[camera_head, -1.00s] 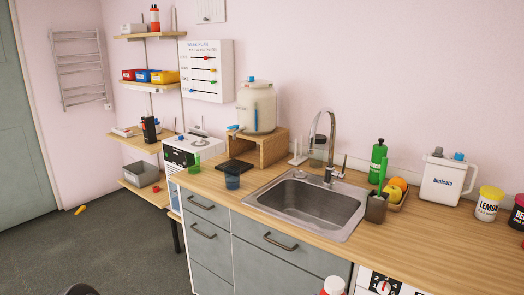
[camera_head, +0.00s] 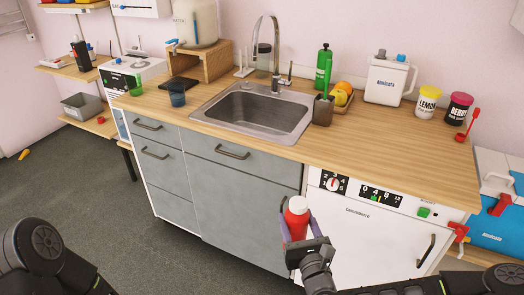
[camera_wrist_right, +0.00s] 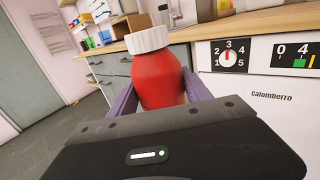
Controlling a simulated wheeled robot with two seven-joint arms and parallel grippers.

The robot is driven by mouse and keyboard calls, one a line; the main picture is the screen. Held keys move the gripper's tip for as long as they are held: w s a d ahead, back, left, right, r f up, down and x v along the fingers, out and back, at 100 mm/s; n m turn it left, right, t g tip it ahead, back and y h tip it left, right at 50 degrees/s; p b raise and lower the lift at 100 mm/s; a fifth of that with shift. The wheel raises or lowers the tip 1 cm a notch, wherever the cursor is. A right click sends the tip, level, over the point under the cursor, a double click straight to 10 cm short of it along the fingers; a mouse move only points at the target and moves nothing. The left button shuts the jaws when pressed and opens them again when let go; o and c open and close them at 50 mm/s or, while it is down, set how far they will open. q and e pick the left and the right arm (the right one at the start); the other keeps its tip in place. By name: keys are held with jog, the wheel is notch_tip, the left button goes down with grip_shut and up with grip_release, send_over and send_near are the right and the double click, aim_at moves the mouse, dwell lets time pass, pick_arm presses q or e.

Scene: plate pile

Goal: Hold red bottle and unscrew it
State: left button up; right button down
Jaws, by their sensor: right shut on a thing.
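The red bottle (camera_head: 296,224) with its white ribbed cap (camera_head: 298,204) stands upright in my right gripper (camera_head: 299,236), in front of the white appliance. The gripper's two fingers are shut on the bottle's sides. In the right wrist view the red body (camera_wrist_right: 160,82) shows between the purple-grey fingers, and the white cap (camera_wrist_right: 148,40) sits on top of the bottle. The bottle's lower part is hidden by the gripper. My left arm shows at the lower left of the head view, but its gripper is out of the picture.
A wooden counter (camera_head: 400,140) with a sink (camera_head: 262,115) runs behind. Grey drawers (camera_head: 160,170) and a white appliance (camera_head: 370,225) with a red lever (camera_head: 459,232) stand below it. A blue cooler box (camera_head: 497,225) is at the right. Grey floor (camera_head: 80,195) is open at the left.

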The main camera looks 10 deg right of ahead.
jog(key=s+a+f+n+g+y, duration=0.1)
jog(key=a+f+n+g+y, duration=0.1)
jog(key=a+n+y, duration=0.2)
jog(key=s+a+f+n+g+y, duration=0.1)
jog(key=a+n+g+y, duration=0.1)
jog(key=a+n+y, duration=0.2)
jog(key=a+y, duration=0.3)
jog(key=a, duration=0.4)
jog(key=shift+s+a+f+y, duration=0.2)
jog(key=shift+s+f+y, duration=0.05)
jog(key=shift+f+y, duration=0.1)
pick_arm(q)
jog(key=shift+c, duration=0.2)
